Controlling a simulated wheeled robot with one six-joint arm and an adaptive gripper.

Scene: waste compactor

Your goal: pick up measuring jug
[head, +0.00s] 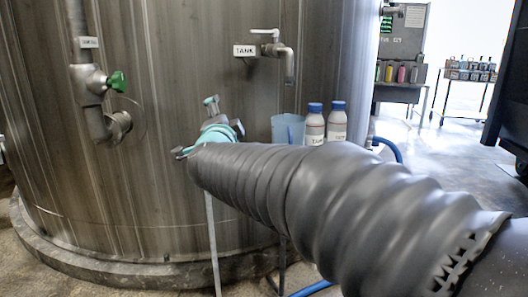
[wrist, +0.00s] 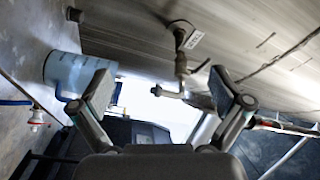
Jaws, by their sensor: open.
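The measuring jug (head: 288,129) is a translucent light-blue vessel. In the head view it stands behind my arm, left of two white bottles, with its lower part hidden by the arm. The wrist view shows the jug (wrist: 64,68) at the left, tilted in the picture, beside the left finger and outside the jaws. My gripper (head: 208,130) is left of the jug in the head view, in front of the tank. In the wrist view my gripper (wrist: 163,88) is open, its two fingers wide apart with nothing held between them.
A large metal tank (head: 160,180) fills the left, with a green-handled valve (head: 117,82) and a tap (head: 275,50) labelled TANK. Two white bottles (head: 314,128) (head: 337,122) with blue caps stand right of the jug. A blue hose (head: 388,147) runs behind; open floor lies at right.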

